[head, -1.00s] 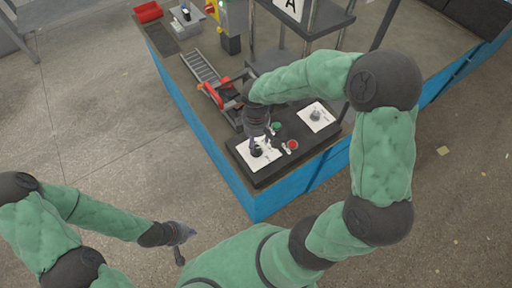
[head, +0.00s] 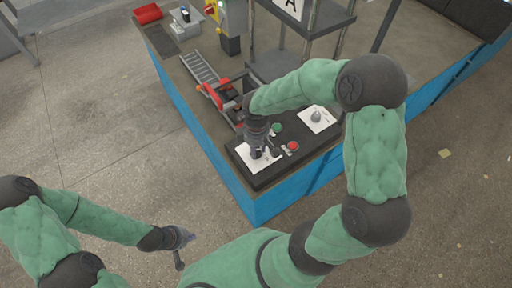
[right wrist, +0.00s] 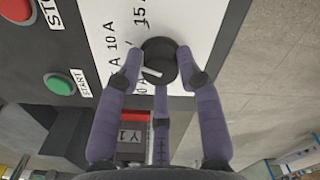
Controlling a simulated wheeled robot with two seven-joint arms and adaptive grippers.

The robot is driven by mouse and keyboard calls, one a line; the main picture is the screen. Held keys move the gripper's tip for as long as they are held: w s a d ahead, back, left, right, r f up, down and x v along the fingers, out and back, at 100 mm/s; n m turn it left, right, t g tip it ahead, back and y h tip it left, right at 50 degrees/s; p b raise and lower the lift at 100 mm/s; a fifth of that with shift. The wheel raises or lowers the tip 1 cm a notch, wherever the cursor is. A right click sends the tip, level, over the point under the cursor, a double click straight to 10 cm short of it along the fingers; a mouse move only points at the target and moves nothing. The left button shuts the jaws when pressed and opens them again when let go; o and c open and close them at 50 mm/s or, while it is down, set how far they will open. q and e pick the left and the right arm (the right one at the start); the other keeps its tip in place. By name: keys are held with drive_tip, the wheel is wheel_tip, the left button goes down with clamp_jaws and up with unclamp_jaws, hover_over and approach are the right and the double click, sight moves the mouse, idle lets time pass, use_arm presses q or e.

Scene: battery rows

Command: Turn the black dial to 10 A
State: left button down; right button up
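The black dial (right wrist: 160,56) sits on a white label plate (right wrist: 197,28) with amp markings, seen in the right wrist view. "10 A" and "15 A" are readable to the upper left of the dial; lower markings are partly hidden by a finger. In the head view this gripper (head: 257,153) covers the dial. My left gripper (head: 188,237) hangs empty, away from the bench.
A green START button (right wrist: 58,84) and a red STOP button (right wrist: 16,9) lie beside the plate. A second white plate (head: 326,126) with a grey knob (head: 316,116) is further back. A shelf post and a small conveyor (head: 200,68) stand behind the panel.

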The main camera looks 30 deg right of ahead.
sight(256, 150)
drive_tip(key=shift+m, duration=0.3)
drive_tip(key=o, duration=1.1)
drive_tip(key=shift+a, duration=0.1)
drive_tip(key=shift+o, duration=0.2)
wheel_tip(256, 150, up, 12)
